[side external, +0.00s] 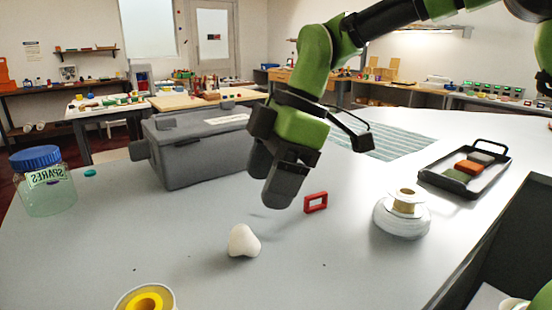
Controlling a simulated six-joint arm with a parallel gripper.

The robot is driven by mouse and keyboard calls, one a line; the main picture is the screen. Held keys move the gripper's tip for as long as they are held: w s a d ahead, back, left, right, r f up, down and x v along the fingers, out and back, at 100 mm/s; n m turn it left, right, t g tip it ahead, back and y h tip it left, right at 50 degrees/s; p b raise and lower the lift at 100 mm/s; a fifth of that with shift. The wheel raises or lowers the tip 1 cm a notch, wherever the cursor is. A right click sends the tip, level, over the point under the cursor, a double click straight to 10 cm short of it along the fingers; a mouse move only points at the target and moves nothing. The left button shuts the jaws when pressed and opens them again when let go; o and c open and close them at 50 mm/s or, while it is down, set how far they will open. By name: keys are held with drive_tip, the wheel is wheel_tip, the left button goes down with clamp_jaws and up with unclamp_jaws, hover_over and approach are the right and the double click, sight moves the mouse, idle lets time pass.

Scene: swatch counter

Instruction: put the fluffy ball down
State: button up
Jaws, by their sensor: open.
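I cannot pick out a clearly fluffy ball in the side external view. A white, rounded, lobed lump (243,241) rests on the grey counter (330,265); its surface looks smooth, and I cannot tell if it is the ball. My gripper (269,182) is open and points down above the counter, behind and slightly right of the white lump and apart from it. I see nothing held in it, though the near finger hides part of the space between the fingers.
A grey box (200,145) stands left of my gripper, a red frame (316,203) right. A white round base with a spool (402,214) and a black tray (430,182) of coloured blocks are further right. A blue-lidded jar (45,195) stands left, a yellow-ringed roll (128,301) in front.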

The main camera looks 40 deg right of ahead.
drive_tip(key=shift+v, duration=1.4)
drive_tip(key=s+d+r+m+t+h, duration=0.1)
drive_tip(key=s+d+m+t, duration=0.2)
drive_tip(key=s+d+m, duration=0.3)
drive_tip(key=s+d+r+m+t+h, duration=0.1)
drive_tip(key=s+d+m+t, duration=0.1)
drive_tip(key=s+d+m, duration=0.4)
drive_tip(key=s+m, duration=0.5)
drive_tip(key=m, duration=0.1)
drive_tip(key=shift+s+m+t, duration=0.3)
drive_tip(key=shift+t, duration=0.1)
